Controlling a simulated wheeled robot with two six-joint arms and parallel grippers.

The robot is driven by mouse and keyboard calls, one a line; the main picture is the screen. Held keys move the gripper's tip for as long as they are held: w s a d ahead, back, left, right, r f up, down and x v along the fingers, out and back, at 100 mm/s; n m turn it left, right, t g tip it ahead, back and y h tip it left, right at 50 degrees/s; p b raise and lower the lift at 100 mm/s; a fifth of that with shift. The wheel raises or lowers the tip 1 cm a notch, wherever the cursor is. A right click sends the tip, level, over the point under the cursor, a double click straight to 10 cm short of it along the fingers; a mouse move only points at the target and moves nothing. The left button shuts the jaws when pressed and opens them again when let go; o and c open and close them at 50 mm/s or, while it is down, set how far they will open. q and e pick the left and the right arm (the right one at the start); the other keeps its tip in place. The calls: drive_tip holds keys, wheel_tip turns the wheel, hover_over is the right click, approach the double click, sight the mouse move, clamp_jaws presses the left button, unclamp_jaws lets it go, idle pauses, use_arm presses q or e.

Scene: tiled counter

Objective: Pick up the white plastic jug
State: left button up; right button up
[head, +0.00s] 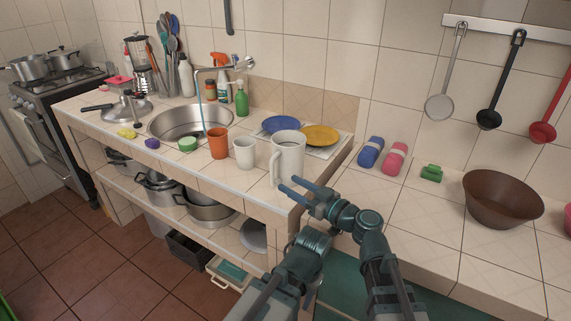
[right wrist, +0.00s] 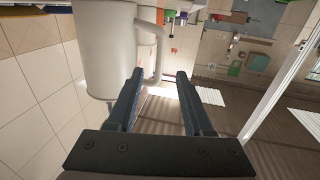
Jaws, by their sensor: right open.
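The white plastic jug (head: 290,153) stands upright near the front edge of the tiled counter, its handle on the left side in the head view. My right gripper (head: 288,185) is open and empty, with its fingertips just in front of the jug's lower part. In the right wrist view the jug (right wrist: 104,45) fills the upper left, and its handle (right wrist: 158,52) shows ahead, between the lines of the two open fingers (right wrist: 158,75). The fingers do not enclose the handle; contact with the jug cannot be told. My left gripper is not in view.
A smaller white cup (head: 244,152) and an orange cup (head: 218,144) stand left of the jug. A blue plate (head: 281,124) and a yellow plate (head: 320,135) lie behind it. The sink (head: 189,122) is farther left.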

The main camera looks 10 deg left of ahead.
sight(272, 184)
drive_tip(key=shift+x, duration=1.6)
drive_tip(key=shift+w, duration=0.1)
drive_tip(key=x, duration=0.5)
drive_tip(key=shift+a+r+p, duration=0.1)
drive_tip(key=shift+r+p, duration=0.25)
clamp_jaws()
